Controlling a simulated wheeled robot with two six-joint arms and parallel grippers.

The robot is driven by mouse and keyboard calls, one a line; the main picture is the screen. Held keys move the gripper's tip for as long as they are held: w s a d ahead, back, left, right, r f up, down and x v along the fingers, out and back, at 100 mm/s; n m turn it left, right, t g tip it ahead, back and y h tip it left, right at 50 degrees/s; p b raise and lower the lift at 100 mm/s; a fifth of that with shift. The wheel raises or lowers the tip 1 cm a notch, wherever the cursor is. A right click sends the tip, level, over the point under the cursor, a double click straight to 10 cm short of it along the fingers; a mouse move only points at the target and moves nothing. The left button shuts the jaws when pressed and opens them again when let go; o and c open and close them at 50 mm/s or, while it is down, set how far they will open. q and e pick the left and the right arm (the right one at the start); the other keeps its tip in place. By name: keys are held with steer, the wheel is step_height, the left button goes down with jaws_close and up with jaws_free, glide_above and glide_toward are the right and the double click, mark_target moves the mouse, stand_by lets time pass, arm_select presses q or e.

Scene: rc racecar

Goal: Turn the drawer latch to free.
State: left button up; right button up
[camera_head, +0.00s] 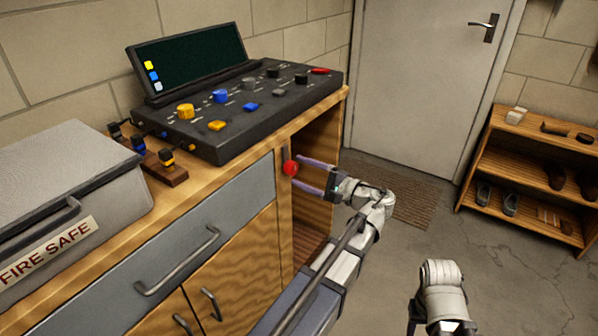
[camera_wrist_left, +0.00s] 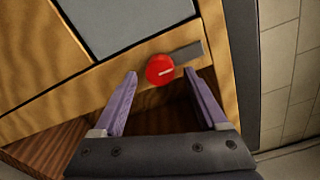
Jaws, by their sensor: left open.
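The drawer latch is a red round knob (camera_head: 290,168) on the wooden post at the right end of the grey drawer front (camera_head: 130,290). In the left wrist view the knob (camera_wrist_left: 160,70) carries a short pale line pointing right and slightly up, toward a grey plate (camera_wrist_left: 188,53). My left gripper (camera_head: 298,171) is open, its two purple fingers pointing at the knob. In the left wrist view its fingertips (camera_wrist_left: 160,73) lie on either side of the knob, with gaps; I cannot tell the depth. My right arm shows at the bottom right; its fingers are mostly cut off.
A black control console (camera_head: 235,110) and a grey fire-safe box (camera_head: 70,190) stand on the wooden bench. Below the drawer are cabinet doors (camera_head: 230,260); an open bay (camera_head: 312,215) lies right of the post. A shoe rack (camera_head: 520,185) stands at the far right.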

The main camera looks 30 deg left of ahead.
arm_select(q)
steer(key=d, duration=0.6)
steer(key=shift+s+d, duration=0.15)
steer(key=shift+s, duration=0.1)
steer(key=s+d+f+h, duration=0.3)
steer(key=f+h, duration=0.1)
steer(key=f, duration=0.3)
steer(key=s+d+f+h, duration=0.3)
steer(key=d+f+h, duration=0.1)
steer(key=f, duration=0.3)
steer(key=s+d+f+g+h, duration=0.1)
steer(key=s+d+f+h, duration=0.35)
steer(key=d, duration=0.25)
steer(key=s+d+f+h, duration=0.35)
steer(key=s+d, duration=0.25)
steer(key=d, duration=0.2)
step_height(320, 180, up, 33)
steer(key=p, duration=3.2)
steer(key=shift+w+n+h+p, duration=0.3)
steer(key=shift+n+h, duration=0.1)
